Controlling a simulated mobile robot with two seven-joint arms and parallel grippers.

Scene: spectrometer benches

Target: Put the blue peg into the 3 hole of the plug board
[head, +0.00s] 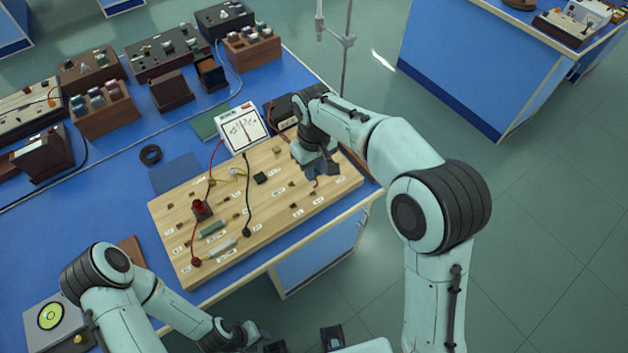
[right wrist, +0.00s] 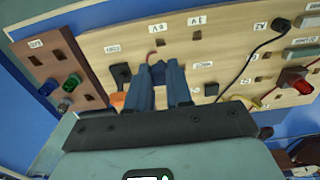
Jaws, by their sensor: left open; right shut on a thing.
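My right gripper (head: 318,170) hangs over the right part of the wooden plug board (head: 176,262). It also shows in the right wrist view (right wrist: 159,72), shut on a small blue piece, which I take for the blue peg (right wrist: 158,73). The fingers hide most of it. A short reddish lead shows at the fingertips. The board has several square holes with white labels; two holes (right wrist: 197,35) lie near the fingertips. I cannot tell surely which is hole 3. My left gripper (head: 250,338) is open and empty at the bottom edge, apart from the board.
A meter (head: 243,128) stands behind the board. A red lamp (head: 200,208), a black lead (head: 247,200) and several small parts sit on the board. A brown strip (right wrist: 62,60) with blue and green knobs is beside it. Peg racks (head: 105,112) stand at the back left.

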